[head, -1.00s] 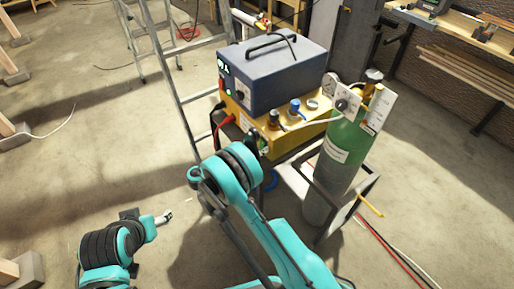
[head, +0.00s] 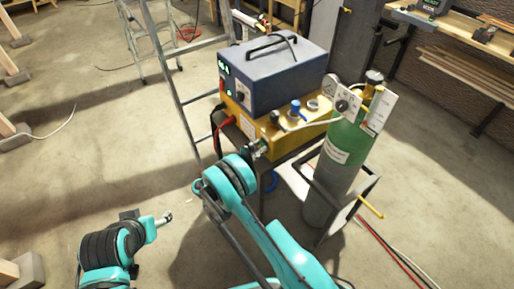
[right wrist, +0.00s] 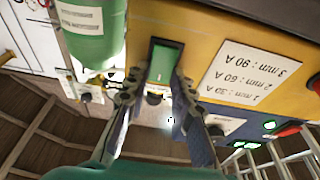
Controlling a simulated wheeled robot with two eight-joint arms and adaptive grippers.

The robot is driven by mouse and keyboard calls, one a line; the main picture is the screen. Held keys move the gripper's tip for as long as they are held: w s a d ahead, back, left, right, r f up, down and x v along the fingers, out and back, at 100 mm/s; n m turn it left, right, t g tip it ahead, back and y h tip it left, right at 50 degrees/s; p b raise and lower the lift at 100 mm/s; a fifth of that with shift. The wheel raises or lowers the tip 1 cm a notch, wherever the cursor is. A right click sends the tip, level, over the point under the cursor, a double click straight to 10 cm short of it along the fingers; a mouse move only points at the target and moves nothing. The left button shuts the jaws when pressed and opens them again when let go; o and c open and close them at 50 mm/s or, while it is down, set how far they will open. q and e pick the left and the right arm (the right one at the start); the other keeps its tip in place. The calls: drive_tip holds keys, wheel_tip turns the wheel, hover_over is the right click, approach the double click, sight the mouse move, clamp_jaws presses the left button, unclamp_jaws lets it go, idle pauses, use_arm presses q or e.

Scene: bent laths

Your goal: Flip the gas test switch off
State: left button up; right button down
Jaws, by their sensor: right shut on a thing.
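A green rocker switch (right wrist: 164,64) in a dark frame sits on the front of the yellow unit (right wrist: 205,45), which I take to be the gas test switch. My right gripper (right wrist: 158,82) has one finger on each side of its lower end and is shut on it. In the head view my right gripper (head: 260,151) is at the front of the yellow unit (head: 312,130), partly hidden by my arm, and the switch cannot be made out. My left gripper (head: 166,218) hangs low over the floor at lower left, far from the unit, too small to judge its jaws.
A blue welding machine (head: 275,75) stands on the yellow unit. A green gas cylinder (head: 340,150) with gauges stands close at its right. A ladder (head: 170,75) is at the left. A label with amperages (right wrist: 245,72) is beside the switch.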

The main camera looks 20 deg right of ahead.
drive_tip(key=shift+f, duration=0.1)
drive_tip(key=c, duration=1.3)
unclamp_jaws()
drive_tip(key=v, duration=1.2)
drive_tip(key=shift+f, duration=0.15)
